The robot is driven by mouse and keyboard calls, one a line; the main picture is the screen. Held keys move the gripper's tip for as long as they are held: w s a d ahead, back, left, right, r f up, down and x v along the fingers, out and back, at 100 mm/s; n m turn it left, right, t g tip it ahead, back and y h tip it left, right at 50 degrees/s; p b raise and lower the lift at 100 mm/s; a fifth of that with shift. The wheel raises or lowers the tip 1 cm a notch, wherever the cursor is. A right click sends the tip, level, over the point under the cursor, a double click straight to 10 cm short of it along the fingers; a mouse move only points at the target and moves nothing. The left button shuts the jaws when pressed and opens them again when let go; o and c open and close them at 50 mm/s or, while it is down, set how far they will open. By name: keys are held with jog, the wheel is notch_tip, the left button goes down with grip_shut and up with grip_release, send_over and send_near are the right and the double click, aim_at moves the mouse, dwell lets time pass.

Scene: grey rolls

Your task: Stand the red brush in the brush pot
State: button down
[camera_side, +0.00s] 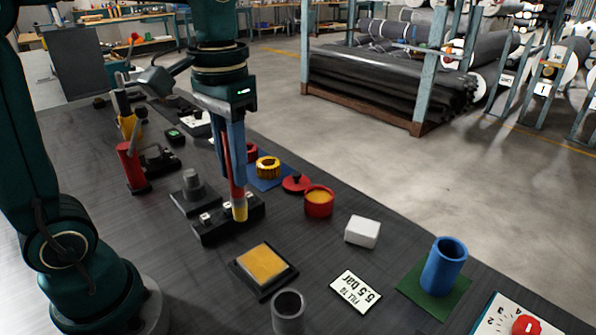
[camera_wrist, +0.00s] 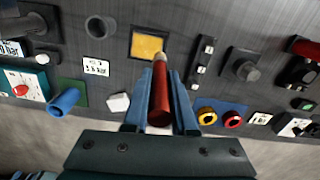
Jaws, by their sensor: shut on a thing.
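The red brush (camera_side: 237,189) has a red handle and a yellow lower end. My gripper (camera_side: 235,176) is shut on it and holds it nearly upright, yellow end down. In the side view its lower end overlaps a black block; I cannot tell whether they touch. In the wrist view the brush (camera_wrist: 161,92) lies between the two blue fingers of my gripper (camera_wrist: 161,95). A blue, open-topped pot (camera_side: 444,266), likely the brush pot, stands upright on a green mat (camera_side: 414,284), right of and apart from the gripper. The blue pot also shows in the wrist view (camera_wrist: 63,102).
The black block (camera_side: 214,229) lies by the brush. A yellow pad (camera_side: 264,263), a grey cup (camera_side: 288,309), a label card (camera_side: 356,291), a white block (camera_side: 362,231) and a red round tin (camera_side: 319,202) lie between or near brush and pot. Bare bench separates them.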

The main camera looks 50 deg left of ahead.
jog(key=s+d+r+m, duration=0.1)
jog(key=d+m, duration=0.4)
jog(key=d, duration=0.8)
jog(key=shift+s+d+r, duration=0.25)
jog(key=shift+s+r, duration=0.15)
jog(key=shift+s, duration=0.1)
jog(key=shift+f, duration=2.9)
jog(key=shift+f, duration=0.1)
jog(key=shift+f, duration=1.8)
jog(key=shift+f, duration=0.35)
jog(key=shift+f, duration=1.05)
